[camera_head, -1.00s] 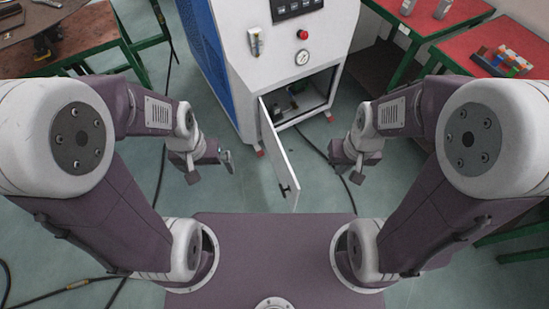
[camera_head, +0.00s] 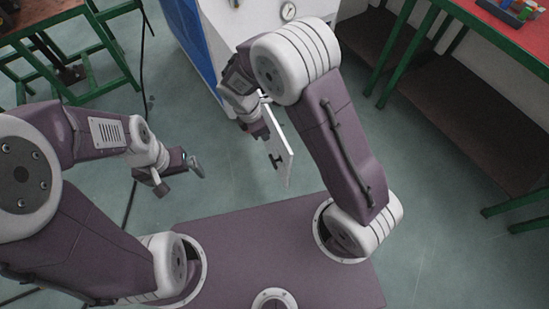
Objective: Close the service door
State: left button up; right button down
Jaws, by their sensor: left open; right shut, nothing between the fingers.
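The service door (camera_head: 285,155) is a thin white panel with a dark handle (camera_head: 276,161). It stands open, pointing out from the cabinet toward me; its hinge side is hidden by my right arm. The white generator cabinet (camera_head: 216,45) with blue side stands at the top; its service opening is hidden behind my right arm. My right gripper (camera_head: 262,132) is shut and empty, close to the left of the door's upper part; I cannot tell whether it touches. My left gripper (camera_head: 182,172) is open and empty, well left of the door.
A red-topped bench (camera_head: 500,25) with green legs stands at the right. Another green-framed table (camera_head: 60,20) is at the upper left. A dark cable (camera_head: 140,80) runs along the floor at left. The floor (camera_head: 430,200) at right is clear.

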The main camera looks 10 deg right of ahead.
pick_arm(q)
notch_tip(320, 180, down, 6)
jog(key=b, duration=0.4)
jog(key=shift+d+r+b, duration=0.1)
jog(key=shift+b, duration=0.25)
pick_arm(e)
jog(key=d+f, duration=0.5)
jog(key=f, duration=0.5)
jog(key=shift+w+d+f, duration=0.25)
jog(key=shift+d+f, duration=0.15)
pick_arm(q)
jog(key=shift+r, duration=0.1)
pick_arm(e)
jog(key=shift+d, duration=0.1)
